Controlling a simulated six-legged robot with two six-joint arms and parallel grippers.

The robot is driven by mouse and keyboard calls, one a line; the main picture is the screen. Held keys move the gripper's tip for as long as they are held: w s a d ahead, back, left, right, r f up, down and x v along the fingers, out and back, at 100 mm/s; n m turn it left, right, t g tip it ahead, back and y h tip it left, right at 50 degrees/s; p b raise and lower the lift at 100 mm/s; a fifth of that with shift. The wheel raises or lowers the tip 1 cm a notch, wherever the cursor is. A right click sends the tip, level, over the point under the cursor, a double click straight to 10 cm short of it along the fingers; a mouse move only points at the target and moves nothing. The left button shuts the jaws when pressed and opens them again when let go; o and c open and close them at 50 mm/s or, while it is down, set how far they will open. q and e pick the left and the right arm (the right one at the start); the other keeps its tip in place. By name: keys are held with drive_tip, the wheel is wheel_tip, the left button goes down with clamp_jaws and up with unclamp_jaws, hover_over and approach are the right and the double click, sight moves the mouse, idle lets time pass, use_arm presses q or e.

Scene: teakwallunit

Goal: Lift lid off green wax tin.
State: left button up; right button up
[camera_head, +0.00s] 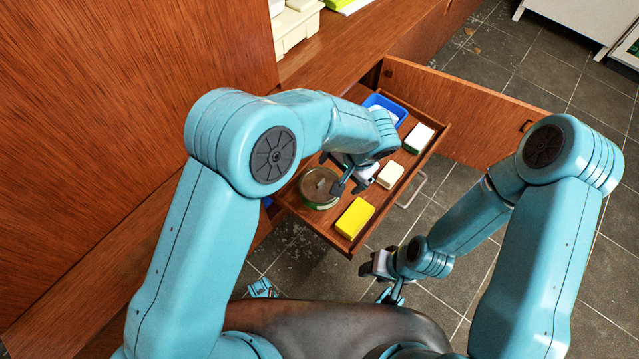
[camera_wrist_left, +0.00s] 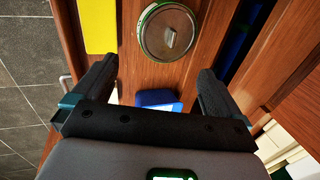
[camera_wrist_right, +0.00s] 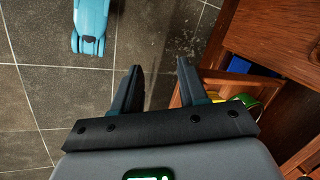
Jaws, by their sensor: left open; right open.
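The green wax tin (camera_head: 322,201) stands in the open drawer, next to the yellow block. Its round metallic lid (camera_head: 318,183) is on top; in the left wrist view the lid (camera_wrist_left: 168,33) has a small raised grip at its centre and a green rim around it. My left gripper (camera_head: 350,183) is open and empty over the drawer, just right of the tin in the head view. In its wrist view the tin lies beyond the fingertips (camera_wrist_left: 157,68). My right gripper (camera_head: 384,272) is open and empty above the floor, outside the drawer; its fingers (camera_wrist_right: 160,67) show apart.
The drawer (camera_head: 424,160) also holds a yellow block (camera_head: 354,218), a cream block (camera_head: 390,175), a white-topped box (camera_head: 419,137) and a blue container (camera_head: 393,106). An open cabinet door (camera_head: 470,111) stands behind.

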use_arm(q)
drive_tip(key=b, duration=0.1)
hover_over(327, 190)
drive_tip(key=s+d, duration=0.1)
drive_tip(key=d, duration=0.1)
drive_tip(key=f, duration=0.7)
drive_tip(key=shift+s+a, duration=0.1)
drive_tip(key=shift+s, duration=0.1)
drive_tip(key=b+x, duration=0.2)
drive_tip(key=x, duration=0.3)
drive_tip(key=shift+w, duration=0.1)
drive_tip(key=c, duration=1.1)
